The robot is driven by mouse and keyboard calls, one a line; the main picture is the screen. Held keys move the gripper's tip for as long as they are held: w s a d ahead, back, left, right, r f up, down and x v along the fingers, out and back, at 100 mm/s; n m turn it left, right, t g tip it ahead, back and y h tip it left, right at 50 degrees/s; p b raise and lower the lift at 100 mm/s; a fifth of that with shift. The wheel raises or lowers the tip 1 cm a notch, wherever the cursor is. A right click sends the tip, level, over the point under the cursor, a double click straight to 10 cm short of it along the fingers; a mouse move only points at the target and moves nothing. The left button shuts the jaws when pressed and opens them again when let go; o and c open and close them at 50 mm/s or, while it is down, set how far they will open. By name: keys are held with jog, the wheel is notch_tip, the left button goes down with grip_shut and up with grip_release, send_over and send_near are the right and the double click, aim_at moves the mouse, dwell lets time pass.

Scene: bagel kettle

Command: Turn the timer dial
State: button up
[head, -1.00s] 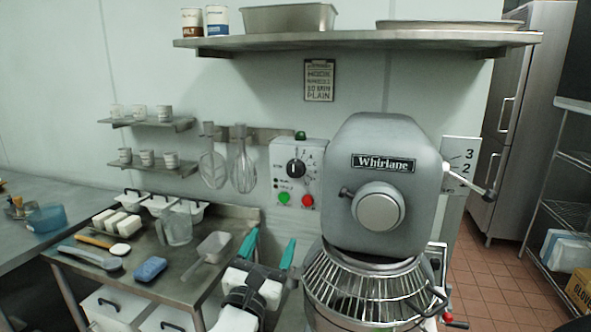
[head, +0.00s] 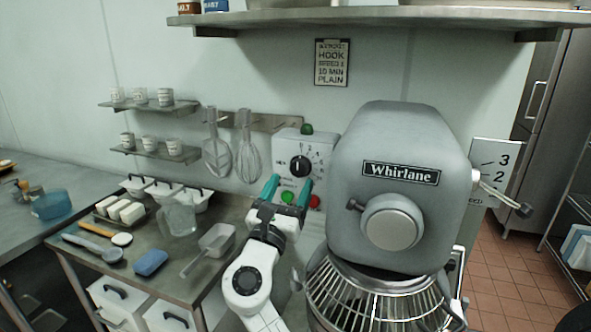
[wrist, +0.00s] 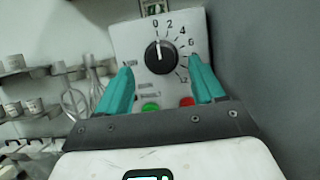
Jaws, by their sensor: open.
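The timer dial (head: 300,166) is a round black knob with a white pointer line on the pale control panel (head: 322,150) left of the mixer. In the wrist view the dial (wrist: 160,57) sits between the fingertips in the picture, its pointer upward near the 0 of a scale running 0, 2, 4, 6 and on to 12. My gripper (head: 288,186) is open and empty, its two teal fingers pointing up at the panel from just below the dial. In the wrist view my gripper (wrist: 160,80) has a finger on each side; no contact with the dial shows.
A green button (head: 288,197) and a red button (head: 314,201) sit below the dial. The grey Whirlane mixer (head: 400,185) stands close on the right. Whisks (head: 247,155) hang to the left. A steel table (head: 215,285) with utensils is at lower left.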

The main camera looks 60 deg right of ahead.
aim_at(297, 170)
jog(key=shift+p+x, duration=0.4)
jog(key=shift+x, duration=1.55)
jog(key=c, duration=1)
jog(key=shift+c, duration=0.2)
